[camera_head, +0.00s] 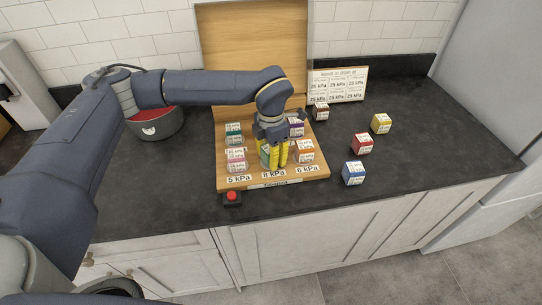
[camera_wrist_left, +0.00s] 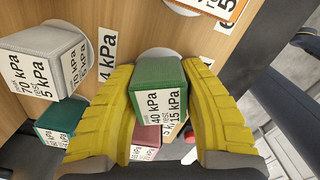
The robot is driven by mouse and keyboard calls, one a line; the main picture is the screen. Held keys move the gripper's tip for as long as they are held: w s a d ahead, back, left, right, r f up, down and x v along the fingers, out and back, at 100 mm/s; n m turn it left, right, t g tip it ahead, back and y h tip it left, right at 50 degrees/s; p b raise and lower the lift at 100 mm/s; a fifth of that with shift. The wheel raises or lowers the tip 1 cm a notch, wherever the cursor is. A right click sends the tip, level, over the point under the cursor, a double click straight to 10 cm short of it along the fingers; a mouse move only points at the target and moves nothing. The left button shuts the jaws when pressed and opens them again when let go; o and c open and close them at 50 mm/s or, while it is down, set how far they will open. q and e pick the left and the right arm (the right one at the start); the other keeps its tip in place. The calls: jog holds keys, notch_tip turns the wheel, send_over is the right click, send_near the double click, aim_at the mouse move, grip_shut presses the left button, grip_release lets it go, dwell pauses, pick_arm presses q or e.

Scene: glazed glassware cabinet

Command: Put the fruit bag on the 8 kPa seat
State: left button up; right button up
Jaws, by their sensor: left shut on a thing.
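My left gripper (camera_head: 273,157) reaches down over the front middle of a wooden board (camera_head: 222,160) on the counter. Its yellow fingers are shut on a green block (camera_wrist_left: 160,82), whose label reads 40 kPa and 15 kPa. The block also shows between the fingers in the head view (camera_head: 265,154). I cannot tell whether it touches the board. The front middle label (camera_head: 273,174) looks like 8 kPa; the gripper hides the seat behind it. I see nothing bag-shaped. My right gripper is not in view.
Teal (camera_head: 234,133), pink (camera_head: 236,160), purple (camera_head: 296,128) and orange (camera_head: 304,151) blocks stand near the gripper. Red (camera_head: 362,143), blue (camera_head: 353,173) and yellow (camera_head: 381,123) blocks stand right, with clear counter around them. A dark pot (camera_head: 157,125) stands left, a red button (camera_head: 232,197) in front.

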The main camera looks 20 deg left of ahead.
pick_arm(q)
jog(key=shift+f, duration=0.2)
jog(key=o, duration=1.2)
jog(key=shift+o, duration=0.2)
notch_tip(320, 180, up, 12)
jog(key=shift+r, duration=0.2)
